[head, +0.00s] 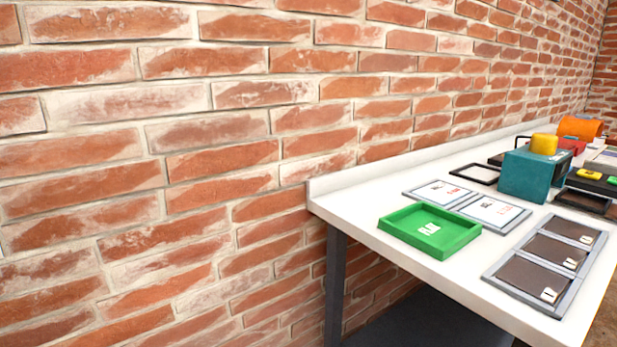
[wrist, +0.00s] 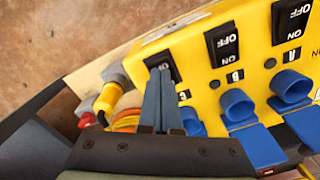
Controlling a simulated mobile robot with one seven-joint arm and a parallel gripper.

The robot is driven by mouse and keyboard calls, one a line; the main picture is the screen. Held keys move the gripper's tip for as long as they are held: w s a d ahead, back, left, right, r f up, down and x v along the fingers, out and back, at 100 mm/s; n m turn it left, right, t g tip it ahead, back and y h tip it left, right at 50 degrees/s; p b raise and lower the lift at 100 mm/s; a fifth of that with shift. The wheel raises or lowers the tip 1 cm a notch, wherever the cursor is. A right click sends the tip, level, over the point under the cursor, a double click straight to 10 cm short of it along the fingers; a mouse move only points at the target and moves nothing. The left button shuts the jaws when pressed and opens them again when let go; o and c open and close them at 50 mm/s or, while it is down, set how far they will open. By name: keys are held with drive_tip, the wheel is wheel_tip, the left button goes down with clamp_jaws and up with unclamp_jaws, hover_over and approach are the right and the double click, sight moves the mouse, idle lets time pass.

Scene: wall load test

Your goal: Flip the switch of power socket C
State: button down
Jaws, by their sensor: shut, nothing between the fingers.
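A yellow power box (wrist: 200,72) with a row of black rocker switches and blue socket covers fills much of the wrist view. Socket C's switch (wrist: 163,57) is the leftmost one, with the letter C just below and right of it. My gripper (wrist: 160,72) is shut and empty, its fingertips over the lower part of that switch and hiding it; I cannot tell if they touch. Switch B (wrist: 222,44) and switch A (wrist: 290,20) lie to the right. The blue cover of socket C (wrist: 192,122) is partly behind the fingers. The head view shows neither box nor gripper.
In the head view, a white table (head: 370,225) along a brick wall holds a green tray (head: 425,243), a teal box (head: 527,175) and grey-framed panels.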

drive_tip(key=shift+f+b, duration=0.7)
drive_tip(key=shift+f, duration=0.3)
idle(0.8)
wheel_tip(320, 180, up, 7)
drive_tip(key=p, duration=0.8)
drive_tip(key=shift+r, duration=0.1)
drive_tip(key=shift+w, duration=0.1)
